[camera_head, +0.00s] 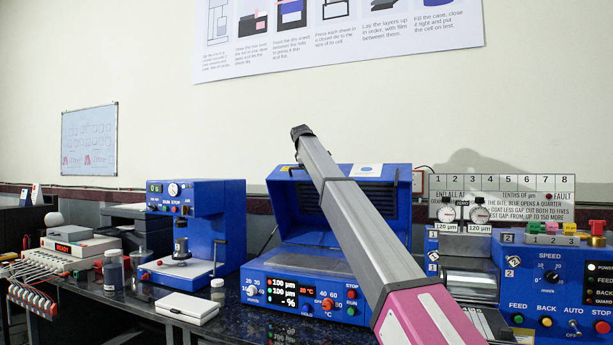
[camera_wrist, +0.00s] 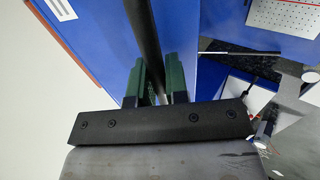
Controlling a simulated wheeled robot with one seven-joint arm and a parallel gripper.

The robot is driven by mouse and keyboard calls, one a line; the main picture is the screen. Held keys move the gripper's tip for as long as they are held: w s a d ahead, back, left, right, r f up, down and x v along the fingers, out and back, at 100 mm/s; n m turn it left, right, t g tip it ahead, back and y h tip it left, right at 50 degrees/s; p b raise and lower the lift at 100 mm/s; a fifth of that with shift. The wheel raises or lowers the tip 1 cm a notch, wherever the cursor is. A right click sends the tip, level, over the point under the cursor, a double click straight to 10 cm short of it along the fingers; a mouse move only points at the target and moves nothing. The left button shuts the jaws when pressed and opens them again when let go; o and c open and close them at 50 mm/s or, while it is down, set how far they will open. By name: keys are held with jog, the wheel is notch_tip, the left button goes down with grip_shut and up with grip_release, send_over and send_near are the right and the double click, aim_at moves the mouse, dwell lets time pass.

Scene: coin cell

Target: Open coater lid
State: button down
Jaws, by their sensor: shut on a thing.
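The coater (camera_head: 300,290) is the blue machine in the middle of the bench, with a lit display on its front. Its blue lid (camera_head: 350,172) stands raised and tilted back, showing a dark inner side. In the wrist view the lid's blue face (camera_wrist: 105,45) fills much of the upper picture. A dark bar handle (camera_wrist: 147,35) runs along it. My gripper (camera_wrist: 160,82) has its green fingers on either side of this bar and is shut on it. In the head view my arm crosses in front of the coater and hides part of the lid; the fingers cannot be made out there.
A blue press (camera_head: 205,225) stands left of the coater, and a blue roller machine (camera_head: 550,275) with gauges stands close on the right.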

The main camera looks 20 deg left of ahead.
jog(key=shift+w+r, duration=0.15)
jog(key=shift+w, duration=0.25)
jog(key=c, duration=1.1)
grip_release()
jog(key=shift+c, duration=0.2)
jog(key=v, duration=1)
jog(key=shift+s+r, duration=0.25)
jog(key=shift+r, duration=0.05)
